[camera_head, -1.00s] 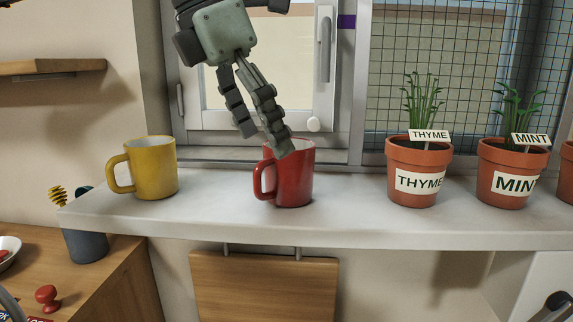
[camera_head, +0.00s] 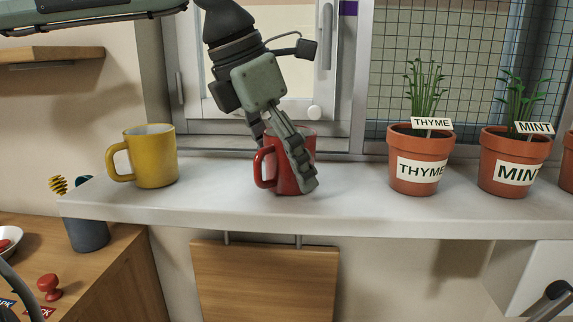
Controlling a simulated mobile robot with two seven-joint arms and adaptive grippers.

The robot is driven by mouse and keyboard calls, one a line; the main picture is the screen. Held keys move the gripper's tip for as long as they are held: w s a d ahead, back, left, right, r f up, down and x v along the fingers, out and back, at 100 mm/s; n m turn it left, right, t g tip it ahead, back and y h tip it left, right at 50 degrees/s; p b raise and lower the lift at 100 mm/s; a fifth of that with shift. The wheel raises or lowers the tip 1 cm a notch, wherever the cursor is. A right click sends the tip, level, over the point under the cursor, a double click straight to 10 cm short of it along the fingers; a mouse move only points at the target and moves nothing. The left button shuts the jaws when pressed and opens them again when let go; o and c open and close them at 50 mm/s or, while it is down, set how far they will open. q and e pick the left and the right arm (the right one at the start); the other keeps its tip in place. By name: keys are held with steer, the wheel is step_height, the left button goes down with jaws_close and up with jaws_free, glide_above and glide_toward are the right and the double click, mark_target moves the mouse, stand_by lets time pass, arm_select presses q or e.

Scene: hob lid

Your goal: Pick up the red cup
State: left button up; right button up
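The red cup (camera_head: 271,172) stands upright on the pale window shelf, its handle to the left. My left gripper (camera_head: 290,160) comes down over it from above. One finger crosses the cup's front and right side, its tip low near the shelf. The other finger goes down at the cup's back left and is mostly hidden by the cup. I cannot tell whether the fingers press on the cup. My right gripper does not show clearly in the view.
A yellow mug (camera_head: 152,158) stands to the left on the shelf (camera_head: 345,212). Potted thyme (camera_head: 418,168) and mint (camera_head: 512,165) stand to the right. The window frame is close behind the cup. The shelf is clear between the cup and the thyme.

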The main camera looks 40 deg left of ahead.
arm_select(q)
steer(key=c, duration=1.2)
steer(key=shift+c, duration=0.4)
steer(key=shift+r, duration=0.15)
